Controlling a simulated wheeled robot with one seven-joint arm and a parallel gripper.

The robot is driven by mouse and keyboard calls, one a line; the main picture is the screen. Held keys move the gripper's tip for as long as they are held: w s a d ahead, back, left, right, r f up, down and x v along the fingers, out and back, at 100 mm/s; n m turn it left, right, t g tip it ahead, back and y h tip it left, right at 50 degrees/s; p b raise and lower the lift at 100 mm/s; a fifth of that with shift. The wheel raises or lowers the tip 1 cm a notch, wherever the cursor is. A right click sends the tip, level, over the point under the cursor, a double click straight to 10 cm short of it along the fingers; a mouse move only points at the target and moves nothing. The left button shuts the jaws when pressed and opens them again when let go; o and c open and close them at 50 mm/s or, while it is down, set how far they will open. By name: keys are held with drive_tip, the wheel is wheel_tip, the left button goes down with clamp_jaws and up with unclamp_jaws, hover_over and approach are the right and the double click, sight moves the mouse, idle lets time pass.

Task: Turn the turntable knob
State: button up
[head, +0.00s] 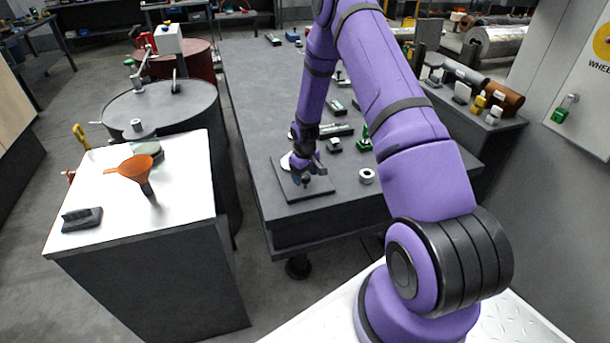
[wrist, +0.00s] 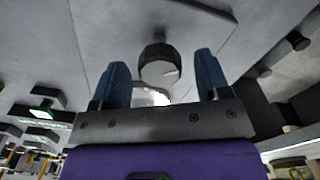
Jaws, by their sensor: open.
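A dark knob (wrist: 159,64) with a faceted side stands on a grey plate in the wrist view. It appears between the two blue fingers of my gripper (wrist: 161,60), with a clear gap on each side. The fingers are open and hold nothing. In the head view my gripper (head: 308,176) points down, low over a dark square plate (head: 312,194) near the front of the long grey table. The gripper hides much of what is on the plate there. A pale round part (head: 286,161) shows beside the wrist.
A white ring (head: 367,176) and a green-and-black piece (head: 364,140) stand right of the plate. Several small tools lie farther back on the table (head: 258,90).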

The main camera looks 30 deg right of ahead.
sight(305, 175)
wheel_tip(305, 175, up, 11)
drive_tip(key=shift+f, duration=0.15)
idle(0.7)
